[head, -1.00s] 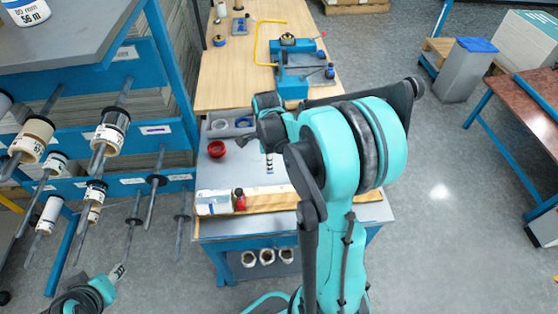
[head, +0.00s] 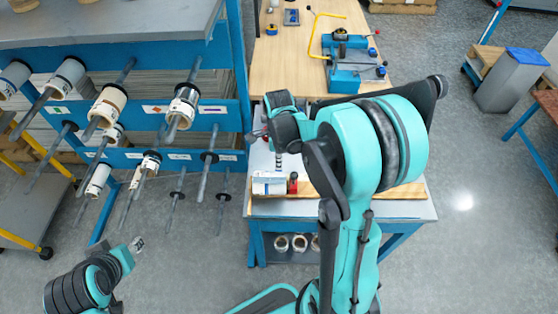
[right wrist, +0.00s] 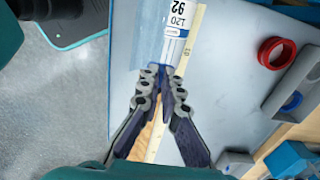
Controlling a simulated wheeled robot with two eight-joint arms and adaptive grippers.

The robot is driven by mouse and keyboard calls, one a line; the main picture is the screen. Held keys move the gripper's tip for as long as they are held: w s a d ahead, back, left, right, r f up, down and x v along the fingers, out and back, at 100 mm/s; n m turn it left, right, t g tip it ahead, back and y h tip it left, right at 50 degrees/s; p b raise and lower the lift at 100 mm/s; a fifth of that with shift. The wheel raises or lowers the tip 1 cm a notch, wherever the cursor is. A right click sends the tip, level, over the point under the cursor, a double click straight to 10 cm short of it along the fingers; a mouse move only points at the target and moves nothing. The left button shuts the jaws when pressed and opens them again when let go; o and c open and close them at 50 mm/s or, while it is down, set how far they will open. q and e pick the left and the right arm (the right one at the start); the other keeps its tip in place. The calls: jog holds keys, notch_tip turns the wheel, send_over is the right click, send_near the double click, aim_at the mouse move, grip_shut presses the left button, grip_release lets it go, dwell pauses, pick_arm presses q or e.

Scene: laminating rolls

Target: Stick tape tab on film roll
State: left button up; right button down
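In the right wrist view, my right gripper (right wrist: 163,78) has its fingertips together on a small blue piece (right wrist: 157,69), which looks like the tape tab. The tips are at the lower end of a pale, shiny film roll (right wrist: 152,32) with a white printed label; I cannot tell whether the blue piece touches the roll. In the head view, a white labelled object (head: 270,184), probably this roll, lies at the bench's near left. My right gripper (head: 257,136) is above the bench's left edge, partly hidden by its own wrist. My left gripper (head: 137,245) is low over the floor, fingers too small to judge.
A red ring (right wrist: 271,53) lies on the grey bench top beside a grey holder (right wrist: 292,85). A rack with spools on rods (head: 108,106) stands left. A blue device (head: 350,70) sits on the wooden table behind.

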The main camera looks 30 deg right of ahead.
aim_at(279, 176)
jog(key=shift+f+b, duration=1.95)
jog(key=shift+f, duration=0.7)
jog(key=shift+f, duration=0.15)
jog(key=c, duration=1.6)
grip_release()
jog(key=shift+c, duration=0.2)
